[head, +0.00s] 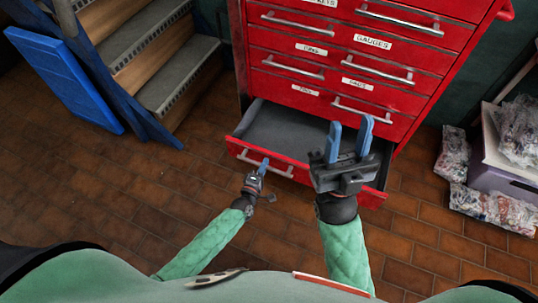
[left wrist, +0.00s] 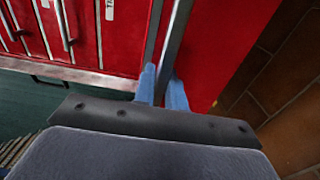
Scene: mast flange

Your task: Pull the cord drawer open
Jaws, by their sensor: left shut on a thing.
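The red cabinet (head: 340,50) has its lowest visible drawer (head: 275,128) pulled out, with a bare grey floor showing. I cannot read a label on this drawer, so I cannot tell from the words that it is the cord drawer. My left gripper (head: 263,166) is shut on the drawer's silver handle (head: 281,172), on its left part. In the left wrist view its blue fingers (left wrist: 161,86) stand either side of a silver bar (left wrist: 177,38). My right gripper (head: 350,124) is open and empty over the right part of the drawer, hiding some of it.
Closed drawers with silver handles (head: 375,69) and white labels are above. Steps (head: 150,65) and a blue panel (head: 65,75) stand at the left. Bagged items (head: 490,207) and a pale container (head: 508,165) are at the right. The brown tiled floor (head: 120,190) is clear before the cabinet.

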